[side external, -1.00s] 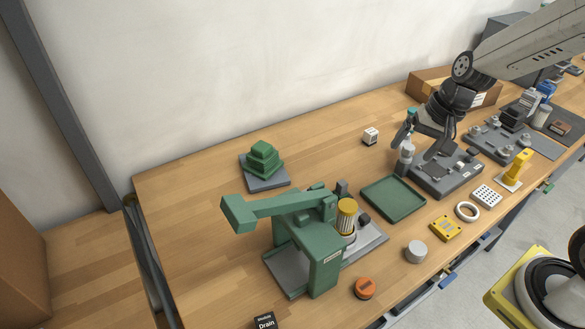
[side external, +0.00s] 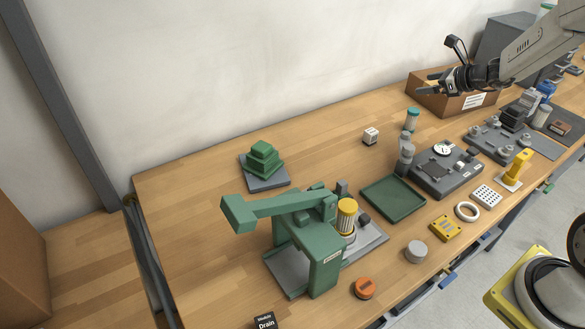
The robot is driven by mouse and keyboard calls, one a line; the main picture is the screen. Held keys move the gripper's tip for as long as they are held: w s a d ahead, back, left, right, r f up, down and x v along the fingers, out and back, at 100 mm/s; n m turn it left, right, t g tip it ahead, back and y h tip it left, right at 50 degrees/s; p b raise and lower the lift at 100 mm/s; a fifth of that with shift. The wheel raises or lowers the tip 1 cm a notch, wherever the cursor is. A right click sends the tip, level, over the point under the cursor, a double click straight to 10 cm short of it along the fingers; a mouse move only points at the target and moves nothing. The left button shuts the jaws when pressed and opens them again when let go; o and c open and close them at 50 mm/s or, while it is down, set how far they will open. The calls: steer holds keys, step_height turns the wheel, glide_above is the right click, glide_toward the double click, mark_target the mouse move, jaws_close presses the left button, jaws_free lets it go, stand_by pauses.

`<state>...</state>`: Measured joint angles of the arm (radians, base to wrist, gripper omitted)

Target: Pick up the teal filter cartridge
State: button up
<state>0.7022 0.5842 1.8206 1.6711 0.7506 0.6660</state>
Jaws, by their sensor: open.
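The teal filter cartridge (side external: 411,119) is a small cylinder with a teal top and a lighter body. It stands upright on the wooden table, behind a grey cylindrical fitting at the left end of a dark unit. My gripper (side external: 426,83) is open and empty. It is raised at the upper right with its fingers pointing left, in front of a cardboard box. In the picture it appears above and slightly right of the cartridge, clear of it.
The dark unit (side external: 445,172) with a gauge stands below my gripper. The cardboard box (side external: 456,103) is at the back. A green tray (side external: 393,198), a small white block (side external: 370,136) and a green press (side external: 315,240) lie further left.

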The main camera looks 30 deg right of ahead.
steer(key=d+m+t+h, duration=0.2)
steer(key=d+m, duration=0.3)
steer(key=d, duration=0.3)
glide_toward(417, 118)
steer(key=x, duration=0.4)
steer(key=shift+r, duration=0.1)
steer(key=shift+w, duration=0.15)
steer(key=shift+x, duration=1.2)
steer(key=shift+w, duration=0.1)
steer(key=shift+x, duration=2.5)
